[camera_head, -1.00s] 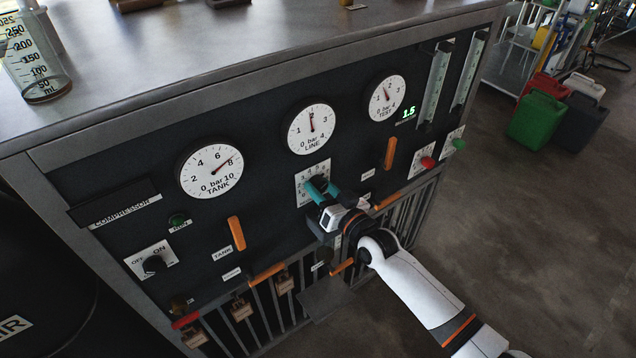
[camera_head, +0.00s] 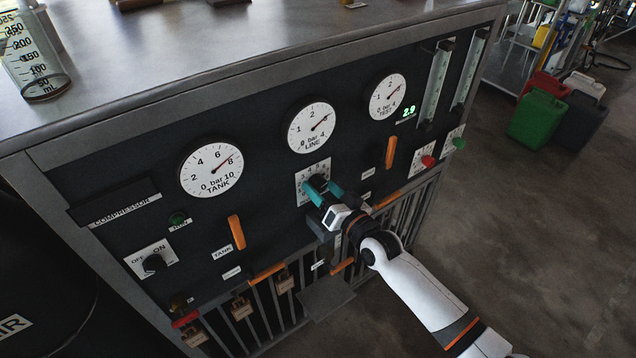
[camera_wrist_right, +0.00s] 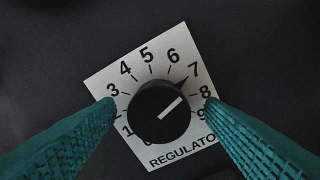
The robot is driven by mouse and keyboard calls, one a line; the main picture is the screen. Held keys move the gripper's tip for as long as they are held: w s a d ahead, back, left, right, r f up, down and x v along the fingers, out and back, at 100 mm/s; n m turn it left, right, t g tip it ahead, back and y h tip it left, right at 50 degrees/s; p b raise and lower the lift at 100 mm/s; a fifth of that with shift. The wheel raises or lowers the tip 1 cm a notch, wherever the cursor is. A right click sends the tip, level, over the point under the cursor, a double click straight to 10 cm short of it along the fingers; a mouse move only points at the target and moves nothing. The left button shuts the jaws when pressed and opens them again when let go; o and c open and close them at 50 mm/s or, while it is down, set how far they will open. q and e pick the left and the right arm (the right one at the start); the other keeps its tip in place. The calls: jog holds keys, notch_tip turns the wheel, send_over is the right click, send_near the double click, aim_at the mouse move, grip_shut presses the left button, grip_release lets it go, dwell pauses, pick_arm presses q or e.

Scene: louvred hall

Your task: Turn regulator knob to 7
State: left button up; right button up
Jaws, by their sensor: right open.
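The regulator knob (camera_wrist_right: 148,122) is round and black with a white pointer line. The line points up and right, between 7 and 8 and closer to 7, on the white dial plate (camera_wrist_right: 128,75). My right gripper (camera_wrist_right: 160,106) is open, its teal fingers on either side of the knob with gaps showing. In the head view my right gripper (camera_head: 321,187) is in front of the regulator plate (camera_head: 316,169) and hides the knob. The line gauge (camera_head: 311,126) reads near 3. The test gauge (camera_head: 388,97) has a green readout of 2.9. My left gripper is out of view.
The tank gauge (camera_head: 211,167) is at left on the panel. Orange handles (camera_head: 237,233) (camera_head: 390,152) stick out on both sides of my right gripper. A compressor switch (camera_head: 152,262) is at lower left, and red (camera_head: 428,161) and green buttons at right.

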jog(key=p+v, duration=0.2)
jog(key=v, duration=0.4)
jog(key=shift+s+d, duration=0.1)
jog(key=shift+s, duration=0.05)
jog(key=b+v, duration=0.2)
jog(key=v, duration=1)
